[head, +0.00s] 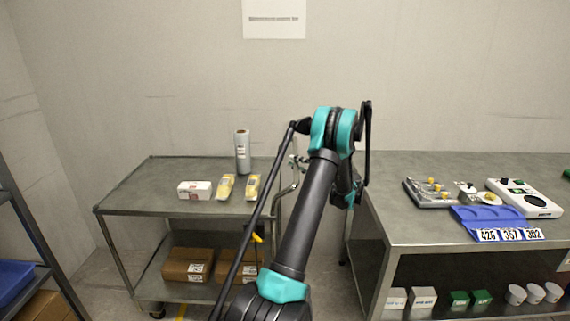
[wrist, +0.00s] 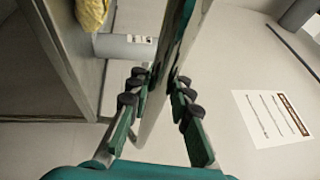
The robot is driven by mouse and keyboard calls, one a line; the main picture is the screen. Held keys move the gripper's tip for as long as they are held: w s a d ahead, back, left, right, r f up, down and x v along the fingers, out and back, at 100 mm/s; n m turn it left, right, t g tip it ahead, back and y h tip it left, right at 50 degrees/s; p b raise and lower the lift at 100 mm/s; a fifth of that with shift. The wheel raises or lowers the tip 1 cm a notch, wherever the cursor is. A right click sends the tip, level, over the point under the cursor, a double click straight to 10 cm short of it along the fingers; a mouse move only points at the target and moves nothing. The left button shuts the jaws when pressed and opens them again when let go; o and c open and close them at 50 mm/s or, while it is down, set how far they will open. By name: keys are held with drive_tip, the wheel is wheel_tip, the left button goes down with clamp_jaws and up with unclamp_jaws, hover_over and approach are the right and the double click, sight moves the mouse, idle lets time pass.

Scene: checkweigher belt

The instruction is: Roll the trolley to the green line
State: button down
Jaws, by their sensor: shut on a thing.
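The trolley (head: 135,190) is a grey metal cart with two shelves, standing at the left in the head view. Its push handle (head: 288,189) rises at its right end. In the wrist view, my gripper (wrist: 160,103) has its dark-tipped fingers on both sides of a grey bar, shut on the trolley handle. In the head view my gripper (head: 298,162) is small and partly hidden behind my arm. The green line does not show in either view.
A white box (head: 194,190), yellow packs (head: 226,187) and a grey roll (head: 242,152) stand on the trolley, with brown cartons (head: 188,265) below. A steel bench (head: 400,220) stands close at right. A yellow floor mark (head: 181,312) shows.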

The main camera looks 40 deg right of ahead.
drive_tip(key=shift+s+d, duration=0.65)
drive_tip(key=shift+d, duration=0.25)
drive_tip(key=c, duration=1.3)
unclamp_jaws()
drive_tip(key=shift+c, duration=0.2)
